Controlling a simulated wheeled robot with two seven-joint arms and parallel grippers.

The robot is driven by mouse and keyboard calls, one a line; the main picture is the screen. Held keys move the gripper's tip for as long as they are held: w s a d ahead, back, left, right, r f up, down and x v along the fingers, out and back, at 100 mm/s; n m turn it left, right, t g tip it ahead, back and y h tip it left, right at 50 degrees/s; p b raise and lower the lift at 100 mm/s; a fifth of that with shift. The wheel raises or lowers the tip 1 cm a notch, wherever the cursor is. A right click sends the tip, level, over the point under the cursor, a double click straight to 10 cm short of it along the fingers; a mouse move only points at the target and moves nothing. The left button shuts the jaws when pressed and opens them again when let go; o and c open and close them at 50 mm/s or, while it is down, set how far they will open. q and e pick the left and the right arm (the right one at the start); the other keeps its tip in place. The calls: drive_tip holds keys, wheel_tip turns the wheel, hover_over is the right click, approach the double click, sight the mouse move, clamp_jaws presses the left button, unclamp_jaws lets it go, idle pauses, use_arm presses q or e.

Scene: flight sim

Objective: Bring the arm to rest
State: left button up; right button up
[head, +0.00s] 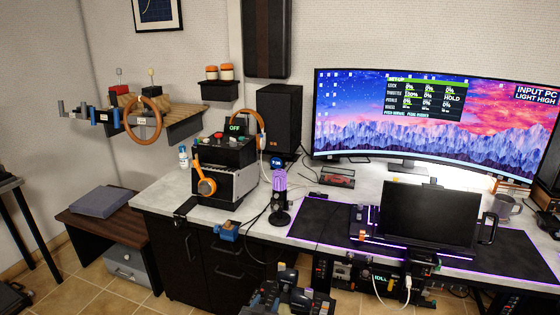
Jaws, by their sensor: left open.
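My left gripper (288,283) shows as a dark shape at the bottom middle of the head view, in front of the desk. It is open, and I see nothing held between its fingers. It is apart from the desk top. The lower part of it is cut off by the picture's bottom edge. My right gripper is not in view.
A curved monitor (440,140) stands behind. A low bench (85,222) is at left. Tiled floor (110,298) is open there.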

use_arm(q)
drive_tip(key=s+a+g+p, duration=0.1)
drive_tip(key=s+a+g, duration=0.2)
drive_tip(key=s, duration=1)
drive_tip(key=s+a+g+y+p, duration=0.1)
drive_tip(key=s+a+g, duration=0.2)
drive_tip(key=s, duration=1.1)
drive_tip(key=s+a+g+p, duration=0.2)
drive_tip(key=s+g, duration=0.4)
drive_tip(key=s, duration=0.8)
drive_tip(key=shift+s+a+r+g+y, duration=0.2)
drive_tip(key=shift+a+r+g+y, duration=0.15)
drive_tip(key=shift+a, duration=0.3)
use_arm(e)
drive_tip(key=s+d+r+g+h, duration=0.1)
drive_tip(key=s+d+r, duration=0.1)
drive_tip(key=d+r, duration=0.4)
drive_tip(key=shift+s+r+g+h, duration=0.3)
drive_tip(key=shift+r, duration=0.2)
